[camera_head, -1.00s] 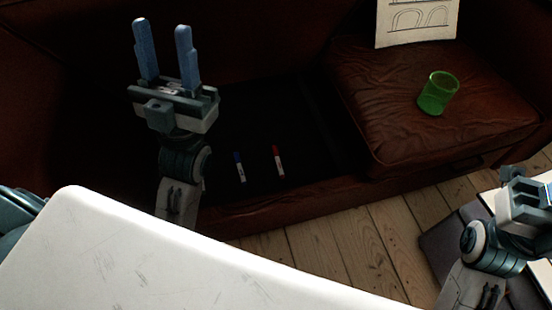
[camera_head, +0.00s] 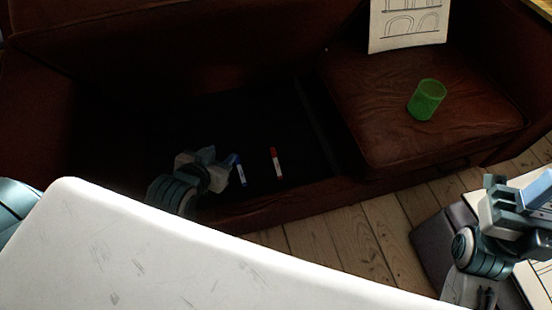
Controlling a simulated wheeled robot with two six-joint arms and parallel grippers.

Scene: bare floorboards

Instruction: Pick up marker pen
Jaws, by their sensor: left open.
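Two marker pens lie in the dark, cushionless part of the brown leather sofa. One is a white pen with a red cap (camera_head: 277,165); the other is a white pen with a blue cap (camera_head: 241,175), to its left. My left gripper (camera_head: 226,163) is low in that part of the sofa, open, just left of the blue-capped pen. One finger overlaps or nearly overlaps this pen in the picture; I cannot tell if they touch. My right gripper (camera_head: 540,190) is at the right edge, apart from both pens, with its fingers partly out of view.
The sofa's front edge borders the wooden floor (camera_head: 350,235). A dark grey item (camera_head: 436,248) is under my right arm.

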